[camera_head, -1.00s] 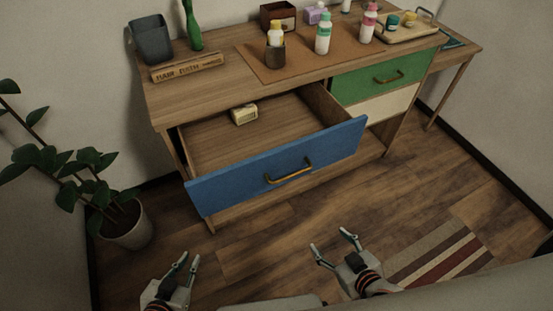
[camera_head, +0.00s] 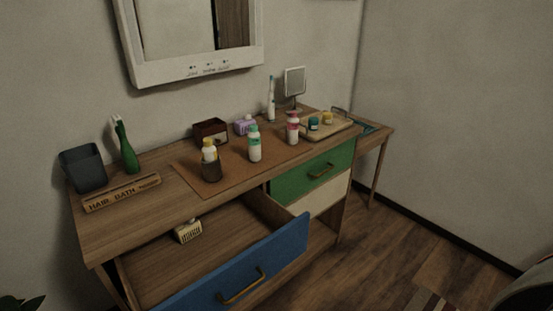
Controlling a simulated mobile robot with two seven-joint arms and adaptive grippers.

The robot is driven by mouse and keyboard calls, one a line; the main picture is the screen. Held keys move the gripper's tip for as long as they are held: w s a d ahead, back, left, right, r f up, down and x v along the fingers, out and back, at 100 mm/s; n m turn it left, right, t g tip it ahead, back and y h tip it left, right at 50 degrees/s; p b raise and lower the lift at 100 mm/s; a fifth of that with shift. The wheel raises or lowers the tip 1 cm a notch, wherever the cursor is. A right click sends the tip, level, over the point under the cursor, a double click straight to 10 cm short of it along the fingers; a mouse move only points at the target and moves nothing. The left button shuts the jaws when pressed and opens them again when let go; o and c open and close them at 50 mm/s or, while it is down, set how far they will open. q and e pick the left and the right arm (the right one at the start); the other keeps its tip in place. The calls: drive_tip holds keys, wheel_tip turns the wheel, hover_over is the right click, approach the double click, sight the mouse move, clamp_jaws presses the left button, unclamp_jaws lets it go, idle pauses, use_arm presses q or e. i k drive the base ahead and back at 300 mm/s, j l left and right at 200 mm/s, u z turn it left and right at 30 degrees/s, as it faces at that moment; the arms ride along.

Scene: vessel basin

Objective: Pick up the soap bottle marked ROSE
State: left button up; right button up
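Three bottles stand upright on the brown mat (camera_head: 187,170) on the dresser top. One is white with a pink cap and band (camera_head: 292,130). One is white with a teal-green cap and band (camera_head: 254,146). The labels are too small to read, so I cannot tell which is marked ROSE. Neither of my grippers is in view.
The blue drawer (camera_head: 235,273) stands open at the front, with a small cream object (camera_head: 188,232) inside. The green drawer (camera_head: 312,176) is shut. A wooden tray (camera_head: 340,133) with small jars stands right of the bottles. A brown box (camera_head: 210,131) stands behind them.

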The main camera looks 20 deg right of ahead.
sight(293, 123)
drive_tip(key=i+l+z, duration=0.1)
drive_tip(key=l+z, duration=0.2)
drive_tip(key=z, duration=0.2)
drive_tip(key=i+l+z, duration=0.2)
drive_tip(key=z, duration=0.3)
drive_tip(key=i+l+z, duration=0.2)
drive_tip(key=z, duration=0.3)
drive_tip(key=i+l+z, duration=0.1)
drive_tip(key=z, duration=0.4)
drive_tip(key=i+l+u, duration=0.2)
drive_tip(key=i, duration=0.2)
drive_tip(key=i+u, duration=0.2)
drive_tip(key=i, duration=0.2)
drive_tip(key=i+l+u, duration=0.2)
drive_tip(key=i+l, duration=0.05)
drive_tip(key=i, duration=0.1)
